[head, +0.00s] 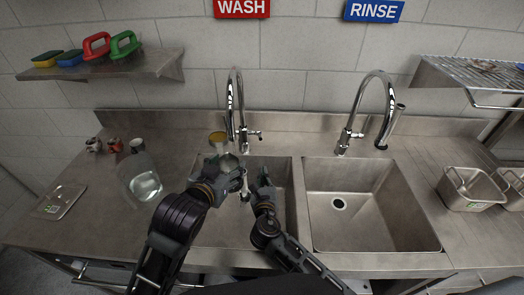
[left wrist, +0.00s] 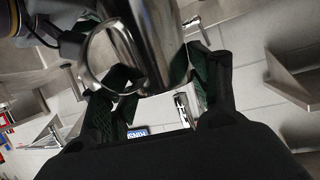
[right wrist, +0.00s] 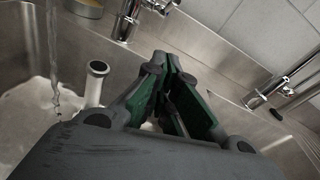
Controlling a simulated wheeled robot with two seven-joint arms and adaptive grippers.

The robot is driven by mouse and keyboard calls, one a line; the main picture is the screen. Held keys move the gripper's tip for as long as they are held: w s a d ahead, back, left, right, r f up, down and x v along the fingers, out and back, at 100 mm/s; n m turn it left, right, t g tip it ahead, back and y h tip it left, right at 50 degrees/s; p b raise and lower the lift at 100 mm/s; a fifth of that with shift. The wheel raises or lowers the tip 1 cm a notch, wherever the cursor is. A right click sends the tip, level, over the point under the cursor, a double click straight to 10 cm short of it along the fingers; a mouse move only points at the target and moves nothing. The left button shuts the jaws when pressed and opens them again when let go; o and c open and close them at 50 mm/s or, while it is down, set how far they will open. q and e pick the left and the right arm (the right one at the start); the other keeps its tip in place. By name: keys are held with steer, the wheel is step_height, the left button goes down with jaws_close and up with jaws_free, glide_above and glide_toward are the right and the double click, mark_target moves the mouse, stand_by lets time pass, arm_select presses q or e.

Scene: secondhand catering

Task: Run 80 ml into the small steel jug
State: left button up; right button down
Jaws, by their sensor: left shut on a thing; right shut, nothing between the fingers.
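The small steel jug (head: 229,161) is held in my left gripper (head: 222,172) over the left basin, close to the left tap's spout line. In the left wrist view the jug (left wrist: 155,40) is shiny, with a loop handle, between the fingers (left wrist: 165,85); its inside is hidden. My right gripper (head: 264,178) is shut and empty over the left basin, right of the jug; its closed fingers show in the right wrist view (right wrist: 172,95). The left tap (head: 234,105) is a chrome gooseneck with a side lever. A water stream (right wrist: 52,55) falls into the basin in the right wrist view.
A pale upright pipe (right wrist: 95,82) stands in the left basin. The right basin (head: 350,205) is empty, with its own tap (head: 375,95). A yellow-topped round container (head: 217,138) is behind the steel jug.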

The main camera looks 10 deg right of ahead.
steer(key=shift+w, duration=0.1)
steer(key=w+d+r, duration=0.1)
steer(key=w+r, duration=0.1)
steer(key=w, duration=0.9)
steer(key=shift+r, duration=0.25)
stand_by(0.4)
